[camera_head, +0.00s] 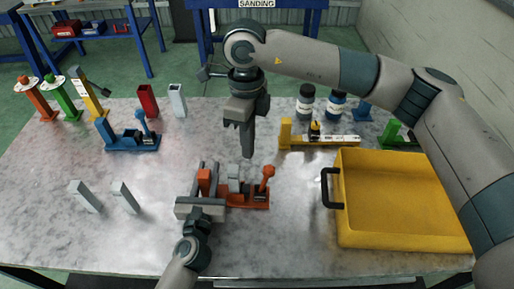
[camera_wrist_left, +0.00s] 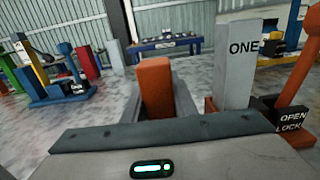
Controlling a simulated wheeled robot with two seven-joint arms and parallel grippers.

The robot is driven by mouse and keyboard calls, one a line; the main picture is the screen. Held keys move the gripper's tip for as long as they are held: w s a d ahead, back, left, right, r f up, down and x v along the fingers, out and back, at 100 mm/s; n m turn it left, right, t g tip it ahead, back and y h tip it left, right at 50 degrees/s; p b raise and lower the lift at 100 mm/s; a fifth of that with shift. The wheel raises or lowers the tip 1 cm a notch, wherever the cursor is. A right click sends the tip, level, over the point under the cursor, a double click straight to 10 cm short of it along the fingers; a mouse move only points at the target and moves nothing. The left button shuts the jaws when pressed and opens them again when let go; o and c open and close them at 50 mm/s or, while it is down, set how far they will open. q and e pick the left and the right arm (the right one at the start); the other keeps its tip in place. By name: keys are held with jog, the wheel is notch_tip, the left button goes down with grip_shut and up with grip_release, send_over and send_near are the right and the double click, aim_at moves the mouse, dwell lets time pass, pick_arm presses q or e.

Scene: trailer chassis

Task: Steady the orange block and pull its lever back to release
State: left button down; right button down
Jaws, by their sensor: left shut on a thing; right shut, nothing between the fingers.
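The orange block (camera_head: 245,201) sits on the table at front centre, with an upright orange post (camera_head: 204,178) at its left end. Its lever (camera_head: 268,174) stands up at the right end, tilted, with an orange knob. A grey block (camera_head: 233,172) marked "ONE" stands between them; it also shows in the left wrist view (camera_wrist_left: 238,62), beside an "OPEN LOCK" label (camera_wrist_left: 290,118). My left gripper (camera_head: 205,171) is shut on the orange post (camera_wrist_left: 155,84), one finger each side. My right gripper (camera_head: 247,153) is shut and empty, pointing down behind the orange block, apart from the lever.
A yellow bin (camera_head: 400,230) with a black handle stands at right. Blue (camera_head: 133,142) and yellow (camera_head: 320,140) lever fixtures are farther back. Two loose grey blocks (camera_head: 85,197) (camera_head: 125,196) stand at left. Bottles (camera_head: 306,102) stand at the back. The front left table is clear.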

dwell(0.5)
jog(key=w+d+m+y, duration=0.1)
jog(key=d+m+y, duration=0.8)
jog(key=d, duration=1.2)
jog(key=m, duration=0.3)
jog(key=shift+w+d+f+y, duration=0.25)
jog(key=shift+f+y, duration=0.15)
jog(key=a+r+x, duration=0.2)
jog(key=x, duration=1)
jog(key=shift+s+a, duration=0.2)
jog(key=shift+a, duration=0.05)
